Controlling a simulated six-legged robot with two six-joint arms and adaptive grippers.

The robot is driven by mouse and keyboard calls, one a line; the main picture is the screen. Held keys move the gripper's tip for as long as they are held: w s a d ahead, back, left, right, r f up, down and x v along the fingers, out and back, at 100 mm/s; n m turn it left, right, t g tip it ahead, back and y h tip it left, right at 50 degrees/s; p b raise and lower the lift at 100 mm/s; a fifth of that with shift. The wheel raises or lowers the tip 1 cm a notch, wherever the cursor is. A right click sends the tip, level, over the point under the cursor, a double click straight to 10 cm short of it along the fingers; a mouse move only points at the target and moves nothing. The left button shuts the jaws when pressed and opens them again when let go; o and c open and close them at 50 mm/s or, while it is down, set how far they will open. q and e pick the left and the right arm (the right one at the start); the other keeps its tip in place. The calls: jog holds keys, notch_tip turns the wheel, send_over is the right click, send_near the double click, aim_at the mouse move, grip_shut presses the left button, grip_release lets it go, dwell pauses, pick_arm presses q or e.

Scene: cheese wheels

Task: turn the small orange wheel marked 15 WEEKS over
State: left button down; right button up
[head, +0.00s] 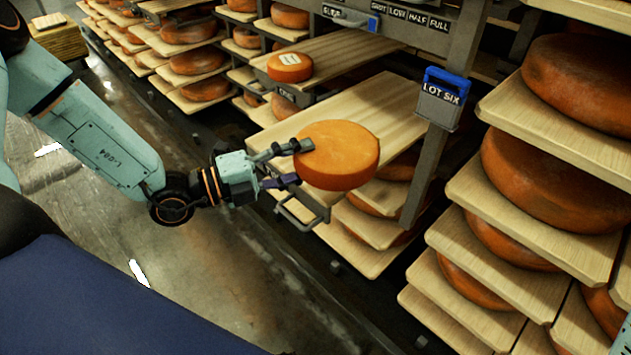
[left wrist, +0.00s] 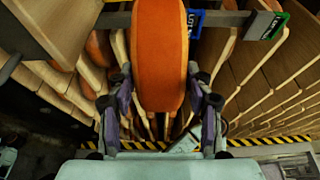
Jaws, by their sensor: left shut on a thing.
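A small orange cheese wheel (head: 340,152) is in my left gripper (head: 297,163), held at its near left rim. Its plain upper face shows, and I can see no marking on it. The wheel is over the front end of a bare pulled-out board (head: 350,108); I cannot tell for sure whether it touches the board. In the left wrist view, the orange wheel (left wrist: 160,55) stands between the two fingers of my left gripper (left wrist: 160,92), one on each side. Its underside is hidden. My right gripper is not in view.
Another small orange wheel (head: 289,68) with a white label sits on a board behind; its text is unreadable. A metal post with a blue-topped LOT SIX sign (head: 442,92) stands to the right. Large wheels (head: 555,178) fill the right shelves. Open floor (head: 230,275) lies in front.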

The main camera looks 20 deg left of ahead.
pick_arm(q)
jog(key=w+a+f+n+t+y+b, duration=0.2)
jog(key=w+a+f+n+y+b, duration=0.1)
jog(key=a+b, duration=0.3)
jog(key=w+a+f+n+t+y+b, duration=0.2)
jog(key=w+a+f+n+y+b, duration=0.1)
jog(key=a, duration=0.5)
jog(key=shift+w+a+f+y+b, duration=0.15)
jog(key=shift+w+f+y+b, duration=0.55)
jog(key=shift+f+y+b, duration=0.65)
pick_arm(e)
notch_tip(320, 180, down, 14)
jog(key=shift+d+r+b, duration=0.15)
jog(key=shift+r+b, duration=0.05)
jog(key=shift+b, duration=0.1)
pick_arm(q)
jog(key=shift+f+h, duration=0.25)
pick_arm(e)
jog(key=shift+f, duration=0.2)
pick_arm(q)
jog(key=shift+c, duration=2.3)
grip_release()
jog(key=shift+s, duration=0.1)
jog(key=shift+f, duration=0.15)
